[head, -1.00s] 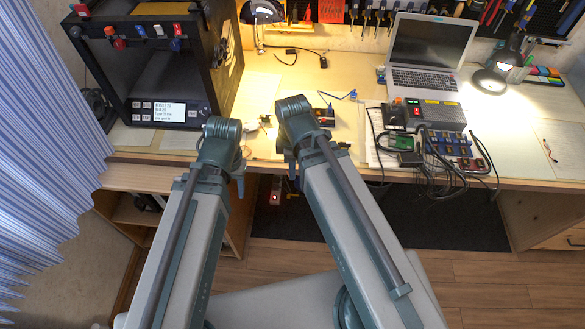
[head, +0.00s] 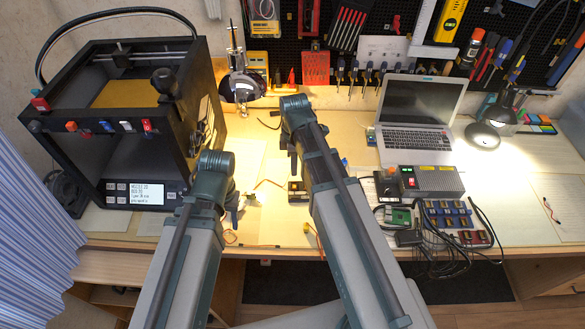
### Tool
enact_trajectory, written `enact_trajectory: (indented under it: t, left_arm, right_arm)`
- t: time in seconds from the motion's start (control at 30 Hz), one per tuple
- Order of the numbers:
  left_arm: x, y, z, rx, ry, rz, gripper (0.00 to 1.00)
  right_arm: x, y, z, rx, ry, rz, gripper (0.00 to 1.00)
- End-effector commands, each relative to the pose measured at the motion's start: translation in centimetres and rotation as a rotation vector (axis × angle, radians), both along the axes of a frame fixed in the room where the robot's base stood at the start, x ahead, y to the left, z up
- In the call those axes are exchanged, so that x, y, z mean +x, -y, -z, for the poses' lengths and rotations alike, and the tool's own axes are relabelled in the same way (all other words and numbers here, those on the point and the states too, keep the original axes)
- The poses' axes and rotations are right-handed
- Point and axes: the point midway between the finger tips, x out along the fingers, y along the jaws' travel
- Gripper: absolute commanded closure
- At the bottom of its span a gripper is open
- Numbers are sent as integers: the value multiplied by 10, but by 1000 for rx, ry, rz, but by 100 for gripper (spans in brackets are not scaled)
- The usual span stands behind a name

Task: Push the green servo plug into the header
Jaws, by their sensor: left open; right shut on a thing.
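My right arm reaches over the bench, and its gripper (head: 292,158) points down, largely behind its own wrist. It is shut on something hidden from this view. My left gripper (head: 236,208) is open, lower and further left, partly behind its wrist. A small dark board (head: 298,191), which may carry the header, lies on the bench just left of the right forearm. A thin orange lead (head: 268,183) runs on the bench between the grippers. I cannot make out the green servo plug, nor whether it touches the header.
A black 3D printer (head: 120,120) stands at the left. A laptop (head: 415,110), a lit lamp (head: 484,137), a grey power box (head: 432,181), a green board (head: 399,217) and cabled blue modules (head: 450,213) fill the right. Pegboard tools hang behind. A small yellow part (head: 309,229) lies near the front edge.

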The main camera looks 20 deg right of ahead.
Motion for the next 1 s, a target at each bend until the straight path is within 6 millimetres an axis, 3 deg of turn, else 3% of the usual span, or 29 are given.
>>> enact_trajectory:
  t: [0.27, 0.8, 1.0]
  left_arm:
    - [0, 0, 5, 0, 0, 0, 50]
    - [0, 0, 52, 0, 0, 0, 50]
    - [0, 0, 56, 0, 0, 0, 50]
  right_arm:
    - [0, 0, 5, 0, 0, 0, 100]
    - [0, 0, 52, 0, 0, 1, 100]
    - [0, 0, 56, 0, 0, 1, 100]
